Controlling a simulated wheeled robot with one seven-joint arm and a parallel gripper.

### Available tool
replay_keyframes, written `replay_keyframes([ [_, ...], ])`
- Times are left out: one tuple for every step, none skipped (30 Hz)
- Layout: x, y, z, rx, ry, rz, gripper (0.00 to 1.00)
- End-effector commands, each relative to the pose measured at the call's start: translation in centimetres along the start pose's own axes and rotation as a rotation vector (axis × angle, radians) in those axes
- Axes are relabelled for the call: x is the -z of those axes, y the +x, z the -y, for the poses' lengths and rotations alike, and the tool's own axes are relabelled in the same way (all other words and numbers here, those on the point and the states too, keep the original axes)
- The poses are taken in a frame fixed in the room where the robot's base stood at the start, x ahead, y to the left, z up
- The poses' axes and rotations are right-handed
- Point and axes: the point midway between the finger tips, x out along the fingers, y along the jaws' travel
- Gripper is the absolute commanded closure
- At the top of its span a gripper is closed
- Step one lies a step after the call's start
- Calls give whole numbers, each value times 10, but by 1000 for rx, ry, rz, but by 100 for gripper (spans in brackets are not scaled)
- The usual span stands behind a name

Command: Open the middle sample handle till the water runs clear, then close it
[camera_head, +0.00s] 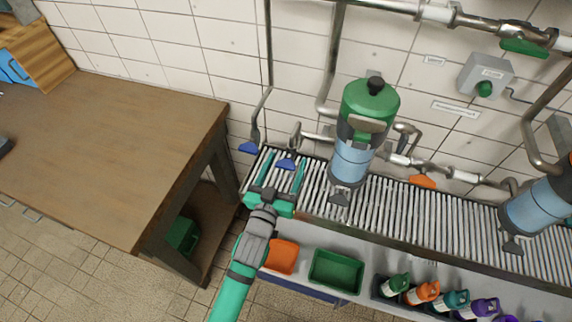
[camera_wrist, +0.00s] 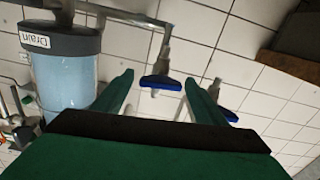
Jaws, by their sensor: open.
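In the head view two blue handles hang from pipes above the slatted rack: a left one (camera_head: 248,147) and a right one (camera_head: 286,162). An orange handle (camera_head: 422,181) sits farther right, past the green-topped vessel (camera_head: 369,104). I cannot tell which is called the middle one. My gripper (camera_head: 284,160) is open and empty, its fingers on either side of the right blue handle. In the wrist view one blue handle (camera_wrist: 160,82) shows between the fingertips of my gripper (camera_wrist: 155,85), apart from both. Another blue handle (camera_wrist: 227,114) is partly hidden by the right finger. No running water is visible.
The slatted rack (camera_head: 400,215) runs along the tiled wall. A wooden table (camera_head: 110,140) stands left. Orange (camera_head: 282,257) and green (camera_head: 336,271) bins and several bottles sit below the rack. A vessel labelled Drain (camera_wrist: 65,75) stands close at left in the wrist view.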

Motion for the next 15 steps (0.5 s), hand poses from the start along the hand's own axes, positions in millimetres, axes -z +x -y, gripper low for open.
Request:
replay_keyframes([
  [0,0,0,0,0,0,34],
  [0,0,0,0,0,0,34],
  [0,0,0,0,0,0,34],
  [0,0,0,0,0,0,42],
  [0,0,0,0,0,0,49],
  [0,0,0,0,0,0,58],
  [0,0,0,0,0,0,65],
  [0,0,0,1,0,0,73],
  [0,0,0,1,0,0,76],
  [0,0,1,1,0,0,76],
  [0,0,1,1,0,0,76],
  [0,0,1,1,2,0,76],
  [0,-1,1,1,8,0,76],
  [0,-1,1,1,16,0,76],
  [0,-1,1,1,34,0,76],
])
